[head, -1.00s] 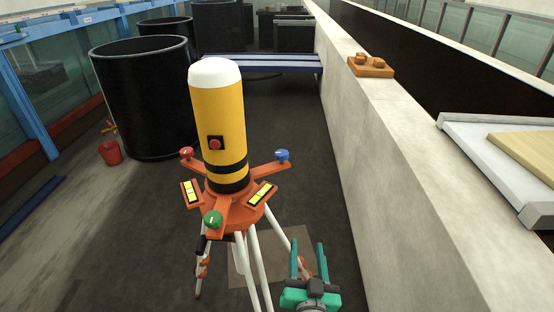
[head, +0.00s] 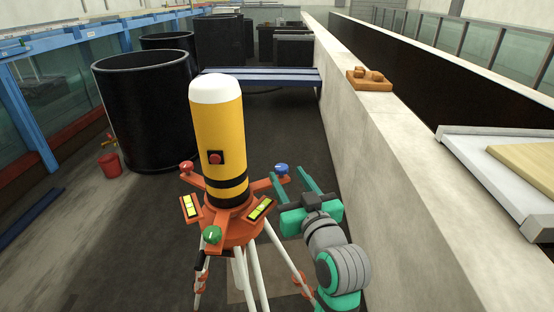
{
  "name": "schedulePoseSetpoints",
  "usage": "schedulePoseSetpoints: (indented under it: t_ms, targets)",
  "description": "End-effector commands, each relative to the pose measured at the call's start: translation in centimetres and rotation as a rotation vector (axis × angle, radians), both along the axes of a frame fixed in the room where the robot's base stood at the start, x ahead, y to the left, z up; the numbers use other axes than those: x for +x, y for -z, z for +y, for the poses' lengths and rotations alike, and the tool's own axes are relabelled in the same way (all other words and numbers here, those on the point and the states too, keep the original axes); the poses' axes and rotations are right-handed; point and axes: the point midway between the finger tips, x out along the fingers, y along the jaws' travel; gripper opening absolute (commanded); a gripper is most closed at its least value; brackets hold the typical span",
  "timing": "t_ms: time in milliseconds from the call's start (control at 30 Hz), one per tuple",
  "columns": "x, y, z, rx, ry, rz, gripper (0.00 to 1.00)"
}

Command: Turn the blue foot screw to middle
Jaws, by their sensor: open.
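The blue foot screw (head: 281,168) is a small blue knob with a pale mark on top, at the end of the right-hand arm of the orange tripod head (head: 228,226). A yellow cylinder with a white cap (head: 217,130) stands upright on that head. My green gripper (head: 289,180) is open and empty, right beside the blue screw in the picture. Its two fingers are spread and point up and away, and their tips appear on either side of the screw's arm. I cannot tell whether they touch anything or how far off the screw is in depth.
A red screw (head: 186,167) and a green screw (head: 211,235) sit on the other arms, with two yellow level vials (head: 260,208) between. A concrete wall (head: 400,150) runs along the right. Black tanks (head: 146,110) and a blue bench (head: 262,79) stand behind.

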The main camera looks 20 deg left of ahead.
Motion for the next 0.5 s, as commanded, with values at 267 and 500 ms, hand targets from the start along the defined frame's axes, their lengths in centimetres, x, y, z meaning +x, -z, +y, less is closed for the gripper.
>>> schedulePoseSetpoints:
  t_ms: [267,500]
  targets:
    - [3.9,0.0,3.0,-0.001,-0.002,0.001,0.46]
    - [6.6,0.0,5.0,0.001,0.0,-0.001,0.46]
